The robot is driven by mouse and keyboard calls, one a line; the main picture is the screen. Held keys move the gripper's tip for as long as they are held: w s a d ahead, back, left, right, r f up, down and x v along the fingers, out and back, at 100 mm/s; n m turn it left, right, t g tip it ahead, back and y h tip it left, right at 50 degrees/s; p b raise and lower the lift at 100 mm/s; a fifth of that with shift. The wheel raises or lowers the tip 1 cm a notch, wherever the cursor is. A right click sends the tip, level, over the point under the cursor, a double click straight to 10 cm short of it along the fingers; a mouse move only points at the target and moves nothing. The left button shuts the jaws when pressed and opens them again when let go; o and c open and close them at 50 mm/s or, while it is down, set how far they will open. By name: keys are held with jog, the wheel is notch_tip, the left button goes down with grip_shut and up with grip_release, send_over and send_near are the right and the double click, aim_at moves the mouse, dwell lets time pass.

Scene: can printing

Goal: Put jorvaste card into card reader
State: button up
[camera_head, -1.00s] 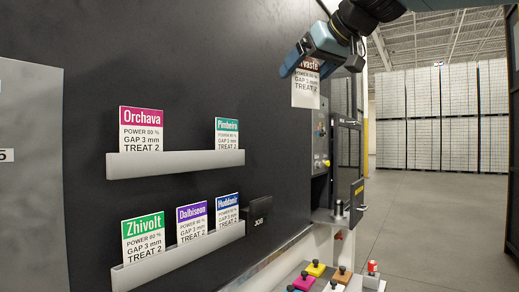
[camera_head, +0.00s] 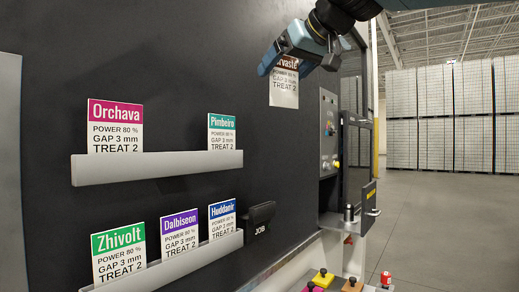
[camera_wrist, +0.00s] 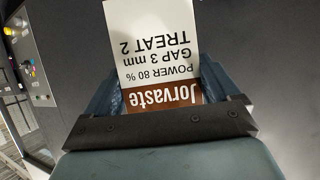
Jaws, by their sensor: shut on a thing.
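The jorvaste card (camera_head: 284,92) is white with a brown header and hangs from my gripper (camera_head: 283,62) at the top of the head view, in front of the dark wall panel. In the wrist view the card (camera_wrist: 155,45) appears upside down, its brown name band (camera_wrist: 165,92) between the two fingers of my gripper (camera_wrist: 160,98), which are shut on it. The card reader is most likely the small black holder marked JOB (camera_head: 259,218), at the right end of the lower rack. It looks empty, and the card is above it and apart from it.
Orchava (camera_head: 115,127) and Pimbeiro (camera_head: 222,132) cards stand in the upper rack (camera_head: 150,168). Zhivolt (camera_head: 118,253), Dalbiseon (camera_head: 180,234) and Huddanir (camera_head: 222,218) cards stand in the lower rack (camera_head: 190,262).

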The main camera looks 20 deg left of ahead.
jog(key=shift+s+a, duration=0.1)
jog(key=shift+a, duration=0.15)
jog(key=shift+a+f, duration=0.1)
jog(key=w+a+f+n+g, duration=0.1)
jog(key=w+a+f, duration=0.1)
jog(key=f, duration=0.3)
jog(key=w+a+f+n+g+y, duration=0.1)
jog(key=w+a+f, duration=0.1)
jog(key=w+f, duration=0.3)
jog(key=w+a+f+n+g+y, duration=0.1)
jog(key=w+a+f, duration=0.2)
jog(key=f, duration=0.4)
jog(key=shift+w+f+n, duration=0.1)
jog(key=shift+w+n, duration=0.2)
jog(key=shift+w, duration=0.15)
jog(key=shift+w+f, duration=0.1)
jog(key=shift+f, duration=2.8)
jog(key=shift+f, duration=2.35)
jog(key=o, duration=0.8)
